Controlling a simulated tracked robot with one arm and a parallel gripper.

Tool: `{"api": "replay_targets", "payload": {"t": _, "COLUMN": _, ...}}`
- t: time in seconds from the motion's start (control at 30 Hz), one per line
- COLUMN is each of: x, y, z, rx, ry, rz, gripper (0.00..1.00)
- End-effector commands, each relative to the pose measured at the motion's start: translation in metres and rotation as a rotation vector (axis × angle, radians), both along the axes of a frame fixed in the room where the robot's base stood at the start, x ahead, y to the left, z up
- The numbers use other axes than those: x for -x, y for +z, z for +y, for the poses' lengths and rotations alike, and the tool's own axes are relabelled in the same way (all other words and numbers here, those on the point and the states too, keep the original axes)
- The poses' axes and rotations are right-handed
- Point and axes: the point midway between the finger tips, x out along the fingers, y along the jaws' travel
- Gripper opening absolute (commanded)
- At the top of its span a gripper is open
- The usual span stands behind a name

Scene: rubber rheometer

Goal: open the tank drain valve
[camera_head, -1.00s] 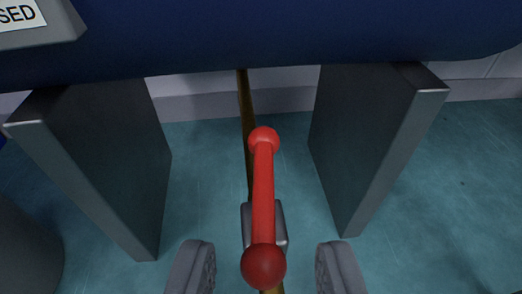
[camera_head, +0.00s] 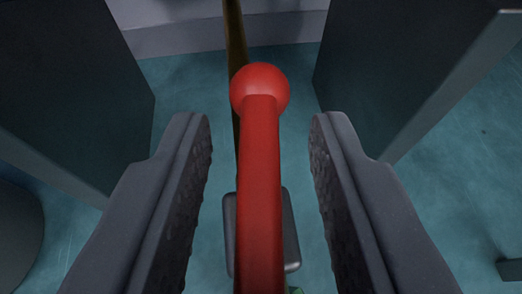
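The red valve handle (camera_head: 260,175) with a round ball end (camera_head: 260,90) runs up the middle of the view. It sits over a grey valve body (camera_head: 290,235) on a thin brass-coloured pipe (camera_head: 236,40). The handle lies roughly in line with the pipe as seen from here. My gripper (camera_head: 260,130) is open, with one finger on each side of the handle. A gap shows between each finger and the handle. The near end of the handle is cut off by the bottom edge.
Dark grey support legs stand at left (camera_head: 70,100) and right (camera_head: 410,70), outside my fingers. A pale wall base (camera_head: 180,35) lies behind. The teal floor (camera_head: 470,180) is clear at right, apart from a dark object (camera_head: 510,269) at the edge.

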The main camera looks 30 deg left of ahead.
Motion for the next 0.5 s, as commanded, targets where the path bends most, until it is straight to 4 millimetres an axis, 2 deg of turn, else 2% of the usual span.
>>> {"api": "replay_targets", "payload": {"t": 0.03, "x": -0.0001, "y": 0.0001, "z": -0.0001, "rx": 0.000, "ry": 0.000, "rz": 0.000, "gripper": 0.16}}
{"api": "replay_targets", "payload": {"t": 0.1, "x": 0.0000, "y": 0.0001, "z": -0.0002, "rx": 0.000, "ry": 0.000, "rz": 0.000, "gripper": 0.00}}
{"api": "replay_targets", "payload": {"t": 0.5, "x": -0.0024, "y": 0.0026, "z": -0.0019, "rx": -0.001, "ry": 0.021, "rz": -0.004, "gripper": 0.00}}
